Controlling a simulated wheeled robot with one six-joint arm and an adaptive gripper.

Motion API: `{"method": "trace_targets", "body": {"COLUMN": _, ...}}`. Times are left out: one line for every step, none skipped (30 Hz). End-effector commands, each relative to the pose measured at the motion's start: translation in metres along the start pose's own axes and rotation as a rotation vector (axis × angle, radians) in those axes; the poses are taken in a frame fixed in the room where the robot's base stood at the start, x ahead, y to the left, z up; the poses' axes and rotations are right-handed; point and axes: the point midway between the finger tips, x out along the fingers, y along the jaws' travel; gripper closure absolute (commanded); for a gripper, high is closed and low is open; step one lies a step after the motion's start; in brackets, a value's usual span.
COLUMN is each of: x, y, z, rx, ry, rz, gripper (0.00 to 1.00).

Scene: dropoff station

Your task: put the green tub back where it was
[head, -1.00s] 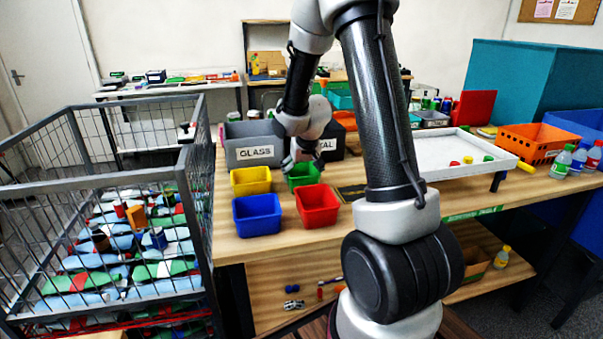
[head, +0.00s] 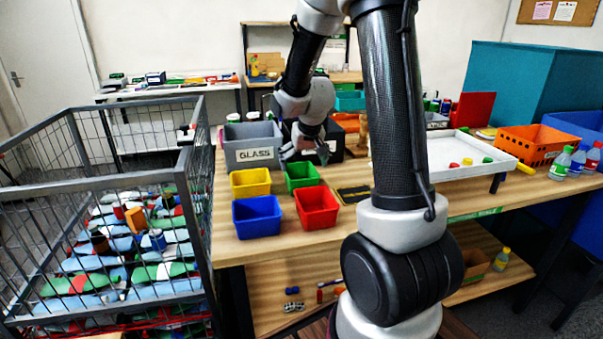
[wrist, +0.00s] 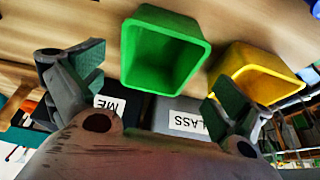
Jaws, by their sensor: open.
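The green tub (head: 301,178) stands upright and empty on the wooden table, right of the yellow tub (head: 250,183) and behind the red tub (head: 317,207). The blue tub (head: 256,216) is at its front left. My gripper (head: 306,154) is open and empty, just above and behind the green tub, apart from it. In the wrist view the green tub (wrist: 165,52) lies beyond the spread fingers (wrist: 157,88), with its open top showing. The yellow tub (wrist: 256,75) is beside it.
The grey GLASS bin (head: 252,146) and a dark bin (head: 331,140) stand close behind the tubs. A white tray (head: 462,153) is at the right. A wire cage cart (head: 190,190) stands against the left side. A dark flat plate (head: 353,194) lies right of the tubs.

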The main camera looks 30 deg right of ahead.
Motion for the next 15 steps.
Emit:
{"method": "trace_targets", "body": {"x": -0.013, "y": 0.0, "z": -0.002, "rx": 0.0, "ry": 0.006, "rz": -0.001, "gripper": 0.0}}
{"method": "trace_targets", "body": {"x": -0.02, "y": 0.0, "z": -0.001, "rx": 0.0, "ry": 0.005, "rz": -0.001, "gripper": 0.0}}
{"method": "trace_targets", "body": {"x": -0.028, "y": 0.0, "z": -0.001, "rx": 0.0, "ry": 0.004, "rz": -0.001, "gripper": 0.0}}
{"method": "trace_targets", "body": {"x": -0.033, "y": 0.0, "z": -0.001, "rx": 0.001, "ry": 0.004, "rz": -0.001, "gripper": 0.0}}
{"method": "trace_targets", "body": {"x": -0.039, "y": 0.0, "z": -0.001, "rx": 0.001, "ry": 0.004, "rz": -0.001, "gripper": 0.0}}
{"method": "trace_targets", "body": {"x": -0.044, "y": 0.0, "z": -0.001, "rx": 0.0, "ry": 0.003, "rz": 0.0, "gripper": 0.0}}
{"method": "trace_targets", "body": {"x": -0.048, "y": 0.0, "z": -0.001, "rx": 0.0, "ry": 0.003, "rz": 0.0, "gripper": 0.0}}
{"method": "trace_targets", "body": {"x": -0.052, "y": 0.0, "z": -0.001, "rx": 0.0, "ry": 0.002, "rz": 0.0, "gripper": 0.0}}
{"method": "trace_targets", "body": {"x": -0.055, "y": 0.0, "z": 0.0, "rx": 0.0, "ry": 0.001, "rz": 0.0, "gripper": 0.0}}
{"method": "trace_targets", "body": {"x": -0.058, "y": 0.0, "z": 0.0, "rx": -0.001, "ry": 0.001, "rz": 0.0, "gripper": 0.0}}
{"method": "trace_targets", "body": {"x": -0.061, "y": 0.0, "z": 0.001, "rx": -0.002, "ry": 0.001, "rz": 0.0, "gripper": 0.0}}
{"method": "trace_targets", "body": {"x": -0.068, "y": 0.0, "z": 0.003, "rx": -0.005, "ry": 0.002, "rz": -0.001, "gripper": 0.0}}
{"method": "trace_targets", "body": {"x": -0.074, "y": 0.0, "z": 0.005, "rx": -0.008, "ry": 0.003, "rz": -0.002, "gripper": 0.0}}
{"method": "trace_targets", "body": {"x": -0.082, "y": -0.001, "z": 0.008, "rx": -0.013, "ry": 0.004, "rz": -0.003, "gripper": 0.0}}
{"method": "trace_targets", "body": {"x": -0.095, "y": -0.001, "z": 0.015, "rx": -0.023, "ry": 0.005, "rz": -0.005, "gripper": 0.0}}
